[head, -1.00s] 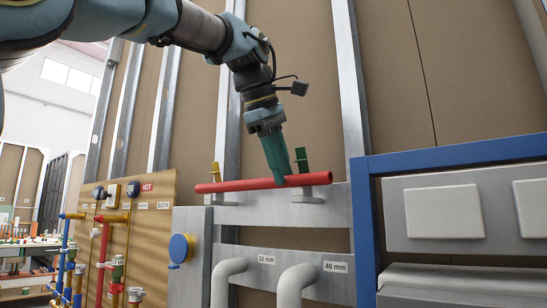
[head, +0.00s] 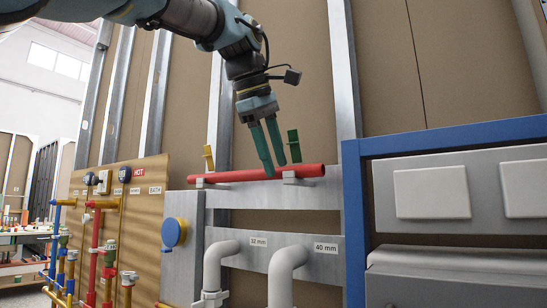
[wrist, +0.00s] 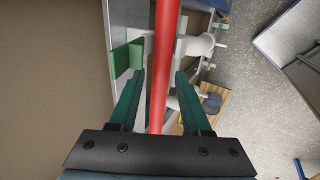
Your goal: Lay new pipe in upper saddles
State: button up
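The red pipe (head: 240,174) lies level across two grey upper saddles, the left one (head: 203,184) and the right one (head: 290,179). Its ends stick out past both. A yellow clip (head: 208,157) stands up open at the left saddle, and a green clip (head: 294,145) stands up open at the right one. My gripper (head: 275,166) points down at the pipe just left of the right saddle. Its green fingers are spread. In the wrist view the pipe (wrist: 164,65) runs between the fingers with a gap on each side, and the green clip (wrist: 127,60) shows left.
White elbow pipes labelled 32 mm (head: 218,260) and 40 mm (head: 283,265) stand below. A blue frame (head: 355,215) with grey panels rises at the right. A wooden board (head: 125,220) with coloured pipes and valves is at the left. A blue round knob (head: 173,232) sits below the left saddle.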

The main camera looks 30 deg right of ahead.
jog(key=shift+o, duration=0.9)
jog(key=shift+r, duration=0.1)
jog(key=p+v, duration=0.1)
jog(key=v, duration=0.9)
jog(key=shift+a+r, duration=0.2)
jog(key=shift+a, duration=0.05)
jog(key=shift+s, duration=0.1)
